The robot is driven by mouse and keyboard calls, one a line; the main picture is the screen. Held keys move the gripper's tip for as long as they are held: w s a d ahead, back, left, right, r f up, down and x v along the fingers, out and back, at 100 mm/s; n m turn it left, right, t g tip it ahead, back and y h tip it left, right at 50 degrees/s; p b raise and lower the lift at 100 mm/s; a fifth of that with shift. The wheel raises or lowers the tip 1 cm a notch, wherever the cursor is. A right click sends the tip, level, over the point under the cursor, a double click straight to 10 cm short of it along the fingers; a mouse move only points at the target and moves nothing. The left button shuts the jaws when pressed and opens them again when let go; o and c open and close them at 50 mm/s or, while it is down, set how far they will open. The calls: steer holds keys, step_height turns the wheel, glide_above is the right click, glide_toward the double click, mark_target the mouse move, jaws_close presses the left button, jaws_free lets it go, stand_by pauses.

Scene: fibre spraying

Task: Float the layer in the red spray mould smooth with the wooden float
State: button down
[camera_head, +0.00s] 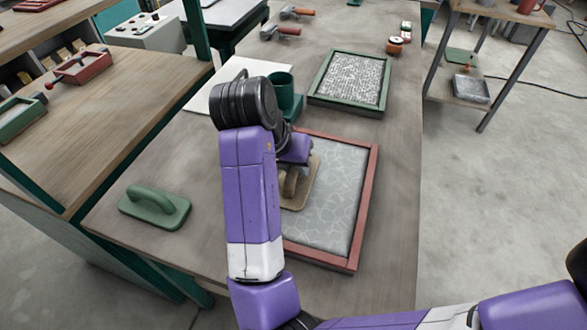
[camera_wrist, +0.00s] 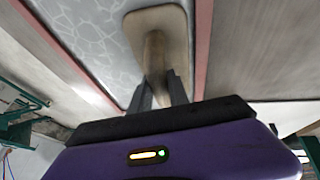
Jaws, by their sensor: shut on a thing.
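The red spray mould (camera_head: 367,195) lies on the workbench, filled with a grey layer (camera_head: 330,215) marked by a pale web of lines. The wooden float (camera_head: 301,193) is over the upper left part of the layer, partly hidden by my arm. In the wrist view my gripper (camera_wrist: 160,85) is shut on the handle of the wooden float (camera_wrist: 158,22), whose tan plate lies flat on or just above the layer; I cannot tell if it touches. The red mould rim (camera_wrist: 203,40) runs close beside the float there.
A green float (camera_head: 155,206) lies left of the mould on the bench. A green mould (camera_head: 318,92) with a rough grey fill stands behind, beside a green cup (camera_head: 284,95) and a white sheet (camera_head: 203,99). Two tools (camera_head: 283,32) lie at the back. The bench's right strip is clear.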

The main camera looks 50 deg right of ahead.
steer(key=shift+w+d+p, duration=0.35)
steer(key=shift+d, duration=0.55)
steer(key=shift+w+d+p, duration=0.3)
steer(key=shift+w+d, duration=0.05)
steer(key=shift+d, duration=0.5)
steer(key=shift+w+d+p, duration=0.35)
steer(key=shift+d, duration=0.55)
step_height(320, 180, up, 7)
steer(key=p, duration=0.6)
steer(key=shift+r+p, duration=0.1)
steer(key=shift+p, duration=0.25)
